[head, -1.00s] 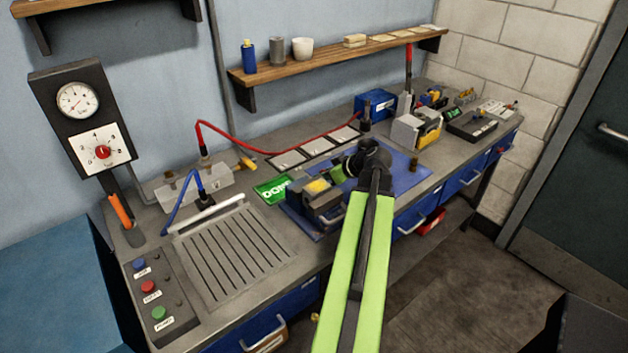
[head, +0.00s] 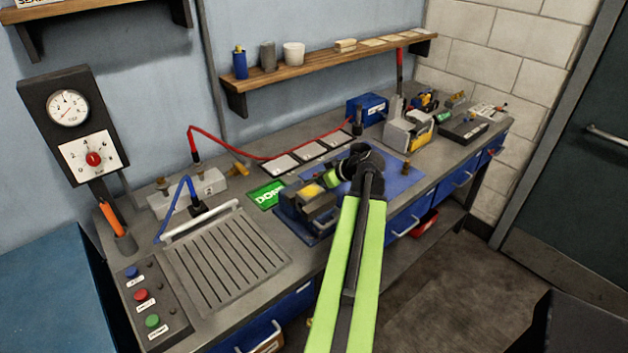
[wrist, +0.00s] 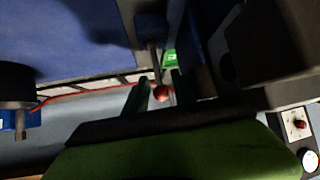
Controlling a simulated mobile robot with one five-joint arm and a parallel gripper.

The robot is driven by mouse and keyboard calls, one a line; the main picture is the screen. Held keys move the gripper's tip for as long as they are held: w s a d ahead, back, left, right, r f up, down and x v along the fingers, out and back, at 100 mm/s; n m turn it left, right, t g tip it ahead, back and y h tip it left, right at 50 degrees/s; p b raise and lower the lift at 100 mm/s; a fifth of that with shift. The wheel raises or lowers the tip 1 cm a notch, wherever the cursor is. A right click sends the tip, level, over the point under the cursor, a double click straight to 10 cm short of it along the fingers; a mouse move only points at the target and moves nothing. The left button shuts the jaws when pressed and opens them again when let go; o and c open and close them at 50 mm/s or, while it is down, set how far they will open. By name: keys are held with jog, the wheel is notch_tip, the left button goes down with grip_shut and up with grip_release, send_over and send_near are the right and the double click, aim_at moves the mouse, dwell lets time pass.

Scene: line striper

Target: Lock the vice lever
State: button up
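The vice lever (wrist: 154,55) shows there as a thin grey rod ending in a red ball knob (wrist: 160,91). My gripper (wrist: 160,94) is open, one finger on each side of the knob in the picture, with gaps visible. I cannot tell whether the knob is fully between the fingers in depth. In the head view my gripper is beside the vice, mostly hidden by my arm, and the lever is not visible.
A green sign (head: 267,194) lies left of the vice, with a slatted plate (head: 225,258) further left. A blue box (head: 367,108) and a grey-yellow device (head: 408,132) stand behind to the right. The blue mat (head: 405,180) has bare room right of the vice.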

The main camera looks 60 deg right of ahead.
jog(key=p+v, duration=1)
jog(key=v, duration=0.7)
jog(key=shift+s, duration=0.1)
